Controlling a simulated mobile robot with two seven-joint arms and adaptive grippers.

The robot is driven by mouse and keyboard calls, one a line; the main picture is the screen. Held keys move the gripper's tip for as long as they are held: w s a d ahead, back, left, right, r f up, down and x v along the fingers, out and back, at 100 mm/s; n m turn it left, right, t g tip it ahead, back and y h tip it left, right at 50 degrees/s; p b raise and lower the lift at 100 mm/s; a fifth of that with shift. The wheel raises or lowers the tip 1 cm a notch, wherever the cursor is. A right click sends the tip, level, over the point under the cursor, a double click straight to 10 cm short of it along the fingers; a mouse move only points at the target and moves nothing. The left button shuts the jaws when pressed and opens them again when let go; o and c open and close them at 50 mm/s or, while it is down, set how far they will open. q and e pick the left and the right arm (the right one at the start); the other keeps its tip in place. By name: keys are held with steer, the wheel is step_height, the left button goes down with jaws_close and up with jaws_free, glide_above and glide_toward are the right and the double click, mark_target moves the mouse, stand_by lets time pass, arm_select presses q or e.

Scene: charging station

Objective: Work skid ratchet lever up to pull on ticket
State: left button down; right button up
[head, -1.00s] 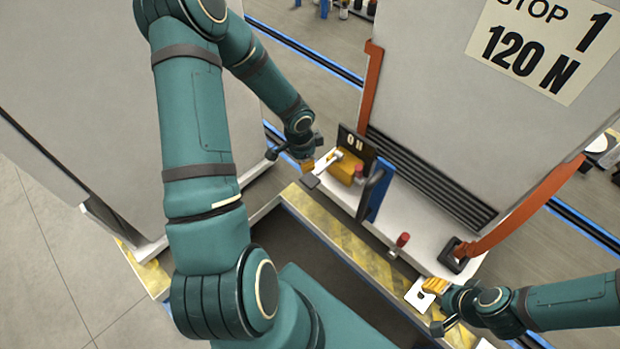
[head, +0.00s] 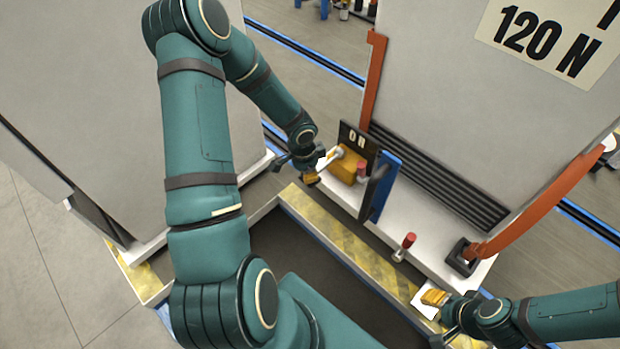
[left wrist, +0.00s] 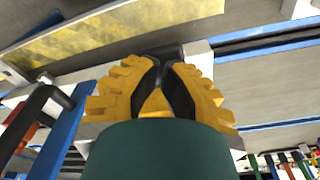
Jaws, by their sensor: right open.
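The skid ratchet is a yellow block (head: 347,166) with a pale lever (head: 329,157), on the white ledge at the foot of the grey panel. My left gripper (head: 312,179) is at the lever's outer end, and its yellow fingers hide the grip. In the left wrist view its fingertips (left wrist: 163,62) are close together at a dark bar, seemingly the lever's grip. The ticket (head: 550,38) is a cream sign reading "120 N" on the panel, cut off by the frame. A black readout (head: 357,142) stands behind the ratchet. My right gripper (head: 434,297) is open at the lower right, over a small white plate.
A blue post (head: 385,187) with a dark handle stands beside the ratchet. A red-topped pin (head: 408,241) stands along the ledge. An orange strap (head: 545,205) runs down to a black anchor (head: 462,257). A yellow-striped edge (head: 345,240) borders a dark recess.

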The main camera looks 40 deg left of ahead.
arm_select(q)
step_height(320, 180, down, 4)
steer(key=b, duration=0.4)
steer(key=shift+f, duration=0.15)
steer(key=shift+s+a+r, duration=0.1)
steer(key=shift+r, duration=0.2)
steer(key=shift+s+a+r+p, duration=0.2)
steer(key=shift+s+a+p, duration=0.15)
steer(key=shift+s, duration=0.25)
steer(key=shift+s+a+r+p, duration=0.2)
steer(key=shift+s+a, duration=0.1)
steer(key=shift+s, duration=0.3)
steer(key=shift+r, duration=0.1)
step_height(320, 180, up, 12)
steer(key=s, duration=0.1)
steer(key=shift+a, duration=0.3)
